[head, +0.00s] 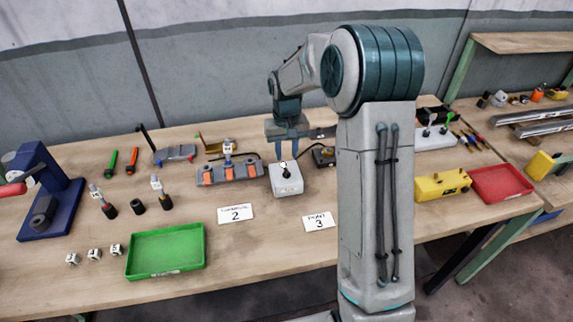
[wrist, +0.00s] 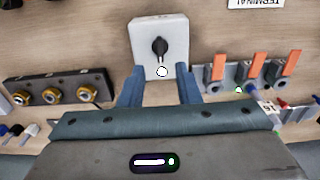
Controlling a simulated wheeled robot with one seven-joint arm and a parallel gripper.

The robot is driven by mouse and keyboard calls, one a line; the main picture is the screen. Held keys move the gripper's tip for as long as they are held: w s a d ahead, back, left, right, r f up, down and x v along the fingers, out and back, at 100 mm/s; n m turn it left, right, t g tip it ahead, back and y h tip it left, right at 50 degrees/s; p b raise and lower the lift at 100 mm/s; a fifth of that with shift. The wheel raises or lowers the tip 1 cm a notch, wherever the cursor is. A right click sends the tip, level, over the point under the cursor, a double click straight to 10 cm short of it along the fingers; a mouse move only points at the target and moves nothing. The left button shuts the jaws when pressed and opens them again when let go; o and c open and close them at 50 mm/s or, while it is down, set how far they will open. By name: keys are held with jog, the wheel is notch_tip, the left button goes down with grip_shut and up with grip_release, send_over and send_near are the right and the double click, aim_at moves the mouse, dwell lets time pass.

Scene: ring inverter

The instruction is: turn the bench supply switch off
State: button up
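The switch is a pale grey-white box (head: 286,181) on the bench, just below my gripper in the head view. In the wrist view the box (wrist: 174,29) carries a black switch lever (wrist: 160,47) with a white tip, the tip toward my gripper. No on or off marking is readable. My gripper (head: 286,152) points down over the box's back side. In the wrist view my gripper (wrist: 158,70) is open, its two blue fingers apart on either side of the lever tip. Nothing is held. Whether a finger touches the box or lever cannot be told.
A grey block with orange levers (head: 230,173) stands just left of the switch, and a dark block with brass rings (wrist: 58,92) lies on its other side. Number cards (head: 235,213), a green tray (head: 165,252), a yellow box (head: 441,186) and a red tray (head: 501,184) share the bench. The front middle is clear.

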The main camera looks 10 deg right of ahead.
aim_at(286, 170)
notch_tip(286, 170, down, 6)
jog(key=shift+f+p, duration=0.25)
jog(key=shift+p, duration=0.2)
grip_shut()
